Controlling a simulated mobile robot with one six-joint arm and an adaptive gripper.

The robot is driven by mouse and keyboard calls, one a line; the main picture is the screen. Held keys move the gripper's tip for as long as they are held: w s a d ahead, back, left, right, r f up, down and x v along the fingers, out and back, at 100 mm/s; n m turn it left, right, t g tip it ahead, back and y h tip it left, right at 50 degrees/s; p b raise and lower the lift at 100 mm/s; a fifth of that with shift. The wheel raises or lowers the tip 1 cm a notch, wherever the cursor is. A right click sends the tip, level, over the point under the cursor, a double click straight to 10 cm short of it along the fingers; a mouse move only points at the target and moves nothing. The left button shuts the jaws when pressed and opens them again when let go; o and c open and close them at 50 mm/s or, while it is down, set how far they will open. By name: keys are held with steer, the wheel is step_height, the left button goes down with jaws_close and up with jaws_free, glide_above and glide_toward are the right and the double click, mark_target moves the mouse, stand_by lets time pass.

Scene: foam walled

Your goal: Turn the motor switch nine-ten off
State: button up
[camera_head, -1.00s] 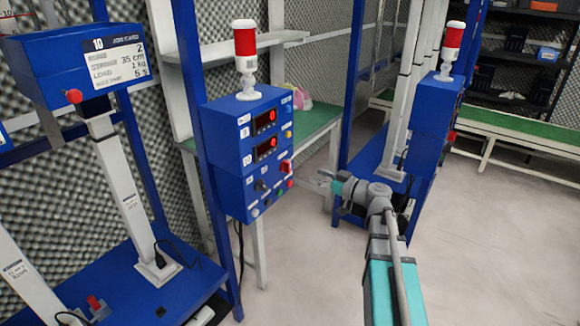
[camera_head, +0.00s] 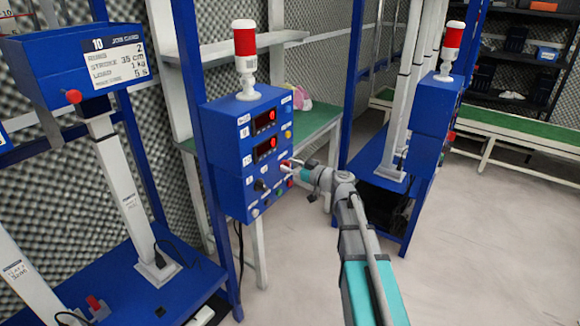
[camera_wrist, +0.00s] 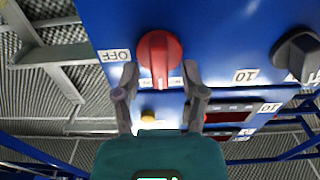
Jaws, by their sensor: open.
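A blue control box (camera_head: 228,190) stands on a blue post in the middle of the head view. Its red rotary switch (camera_wrist: 159,55) shows in the wrist view, which looks upside down. The knob's handle lies up and down in that picture, with an OFF label (camera_wrist: 115,56) to its left. My gripper (camera_wrist: 160,74) is open, its two fingertips on either side of the knob; whether they touch it I cannot tell. In the head view my gripper (camera_head: 287,170) is at the box's lower right front and largely hides the switch.
A black knob (camera_wrist: 297,54) beside a label 10 sits right of the red one in the wrist view. Red displays (camera_head: 264,120) and a yellow button (camera_head: 288,134) are higher on the box. A second blue box (camera_head: 428,130) stands at the right. Open floor lies at lower right.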

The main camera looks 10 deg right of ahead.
steer(key=shift+c, duration=0.2)
jaws_close()
steer(key=shift+m, duration=0.5)
steer(key=m, duration=0.3)
steer(key=shift+w+d+m, duration=0.2)
steer(key=shift+m, duration=0.1)
steer(key=m, duration=0.9)
steer(key=f+m+b, duration=0.1)
steer(key=m, duration=0.3)
steer(key=shift+w+d, duration=0.2)
steer(key=shift+m, duration=0.3)
